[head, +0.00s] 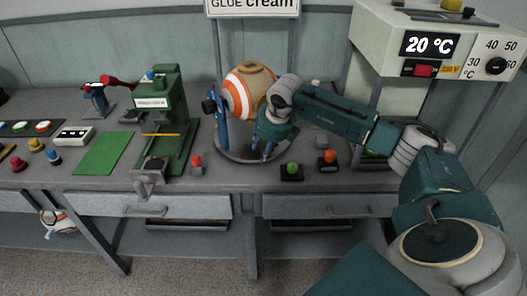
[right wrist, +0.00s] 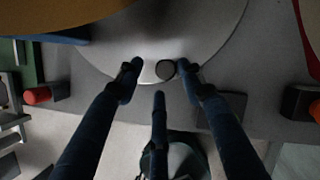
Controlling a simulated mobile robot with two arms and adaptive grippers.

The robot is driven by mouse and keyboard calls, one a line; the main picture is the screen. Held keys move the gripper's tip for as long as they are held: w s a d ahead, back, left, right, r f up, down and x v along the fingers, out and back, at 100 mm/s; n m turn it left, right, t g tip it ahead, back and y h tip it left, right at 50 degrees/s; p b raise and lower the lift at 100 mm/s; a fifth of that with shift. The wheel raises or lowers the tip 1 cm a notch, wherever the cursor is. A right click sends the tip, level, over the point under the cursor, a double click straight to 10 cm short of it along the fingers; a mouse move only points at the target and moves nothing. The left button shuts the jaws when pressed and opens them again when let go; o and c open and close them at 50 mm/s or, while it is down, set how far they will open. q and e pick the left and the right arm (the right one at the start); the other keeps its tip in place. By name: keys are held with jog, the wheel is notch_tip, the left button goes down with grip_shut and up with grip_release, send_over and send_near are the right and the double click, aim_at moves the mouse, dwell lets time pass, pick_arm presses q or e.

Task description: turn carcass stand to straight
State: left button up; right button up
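The carcass stand (head: 226,153) is a round grey disc with blue uprights on the workbench, holding an orange and white ball (head: 241,97). In the right wrist view the disc (right wrist: 205,35) fills the top, with a short dark round knob (right wrist: 165,69) near its front edge. My right gripper (head: 262,154) points down over the disc's front right part. In the wrist view its fingers (right wrist: 159,82) are spread, with the knob between the two upper fingertips, close to the right one. I cannot tell whether they touch. My left gripper is not in view.
A green press (head: 168,107) stands left of the stand. A red button (head: 197,161), a green button (head: 292,168) and an orange-red button (head: 329,156) sit along the front. A beige temperature unit (head: 381,42) rises at the right. Drawers (head: 150,205) lie below the bench edge.

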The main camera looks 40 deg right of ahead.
jog(key=v, duration=1.1)
jog(key=shift+a, duration=0.1)
